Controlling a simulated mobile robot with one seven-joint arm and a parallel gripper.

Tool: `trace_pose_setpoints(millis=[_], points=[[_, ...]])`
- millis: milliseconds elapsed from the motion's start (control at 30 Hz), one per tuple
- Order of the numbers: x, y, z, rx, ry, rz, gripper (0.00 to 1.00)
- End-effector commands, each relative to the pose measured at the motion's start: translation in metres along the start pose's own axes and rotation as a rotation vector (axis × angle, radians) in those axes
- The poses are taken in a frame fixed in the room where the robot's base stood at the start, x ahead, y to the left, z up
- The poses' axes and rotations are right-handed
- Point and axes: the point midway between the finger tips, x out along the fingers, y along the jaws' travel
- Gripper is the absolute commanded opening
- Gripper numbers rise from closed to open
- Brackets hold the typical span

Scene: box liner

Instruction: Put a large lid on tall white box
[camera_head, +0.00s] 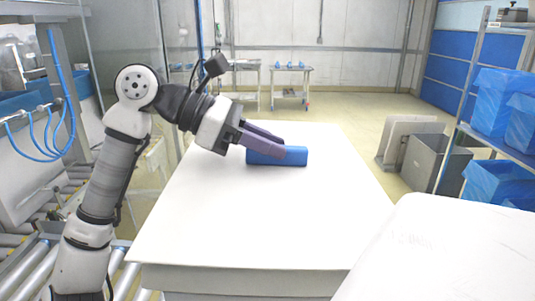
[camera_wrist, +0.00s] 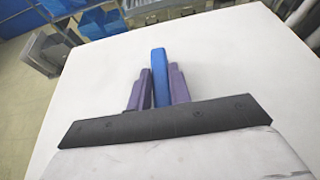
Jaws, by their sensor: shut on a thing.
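My gripper (camera_head: 290,149) is shut on a blue bar (camera_head: 280,162), which is long and block-shaped. In the wrist view the blue bar (camera_wrist: 158,58) stands between the two purple fingers of my gripper (camera_wrist: 161,72). The bar is over the far part of a large white flat top (camera_head: 250,215), which has a thick front edge and fills most of the wrist view (camera_wrist: 235,65). I cannot tell whether the bar is fixed to this top, or whether the top is the lid. A second white, box-like surface (camera_head: 450,250) with faint markings is at the lower right, cut off by the frame.
Grey and beige panels or bins (camera_head: 435,160) stand on the floor at right. A rack with blue-lined boxes (camera_head: 495,105) is at the far right. A roller conveyor (camera_head: 35,265) and blue hoses are at left. Small tables (camera_head: 291,70) stand at the back. Floor beyond the white top is open.

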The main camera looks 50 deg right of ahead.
Motion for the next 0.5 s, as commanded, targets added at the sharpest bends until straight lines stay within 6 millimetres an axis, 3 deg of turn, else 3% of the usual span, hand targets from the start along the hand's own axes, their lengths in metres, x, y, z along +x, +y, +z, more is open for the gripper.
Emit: trace_pose_setpoints(millis=[267, 500], points=[[0.007, 0.000, -0.016, 0.000, -0.003, 0.000, 0.00], [0.017, 0.000, -0.043, -0.002, -0.002, 0.001, 0.00]])
